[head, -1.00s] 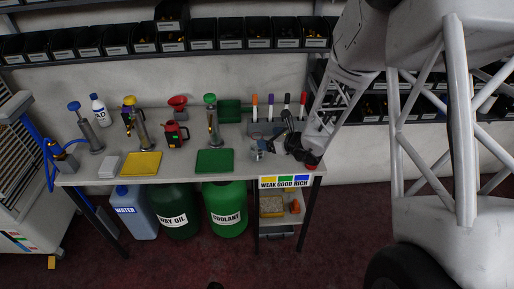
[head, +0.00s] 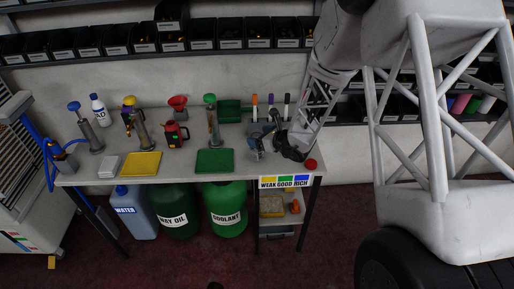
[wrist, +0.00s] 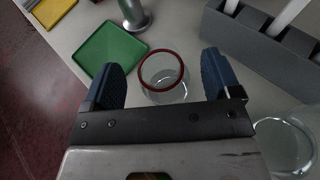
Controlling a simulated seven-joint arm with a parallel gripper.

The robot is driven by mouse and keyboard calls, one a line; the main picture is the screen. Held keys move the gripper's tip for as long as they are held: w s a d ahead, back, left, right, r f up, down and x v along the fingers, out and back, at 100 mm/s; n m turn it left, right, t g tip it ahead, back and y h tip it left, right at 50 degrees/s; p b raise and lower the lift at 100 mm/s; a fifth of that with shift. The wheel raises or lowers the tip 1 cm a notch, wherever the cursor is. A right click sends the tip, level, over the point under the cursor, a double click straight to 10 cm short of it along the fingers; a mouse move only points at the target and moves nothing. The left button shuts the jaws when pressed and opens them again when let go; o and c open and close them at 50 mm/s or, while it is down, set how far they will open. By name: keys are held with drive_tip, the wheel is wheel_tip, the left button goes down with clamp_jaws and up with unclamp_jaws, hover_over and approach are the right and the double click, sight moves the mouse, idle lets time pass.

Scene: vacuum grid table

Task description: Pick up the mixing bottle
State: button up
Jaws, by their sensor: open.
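A clear round vessel with a dark red rim (wrist: 164,87) stands on the worktable; I take it to be the mixing bottle. In the wrist view it lies just beyond and between the blue fingertips of my gripper (wrist: 161,66). My gripper is open, with a finger on either side of the rim and a visible gap to each. I cannot tell how far above the vessel the fingers are. In the head view my gripper (head: 258,143) is over the right part of the table, and the vessel cannot be made out clearly there.
A green tray (wrist: 112,52) lies left of the vessel. A grey marker holder (wrist: 262,38) stands at upper right, and another clear round container (wrist: 284,145) at lower right. In the head view a red-topped item (head: 311,164) sits near the table's right end.

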drive_tip(key=shift+x, duration=0.85)
drive_tip(key=shift+c, duration=0.3)
drive_tip(key=c, duration=1.3)
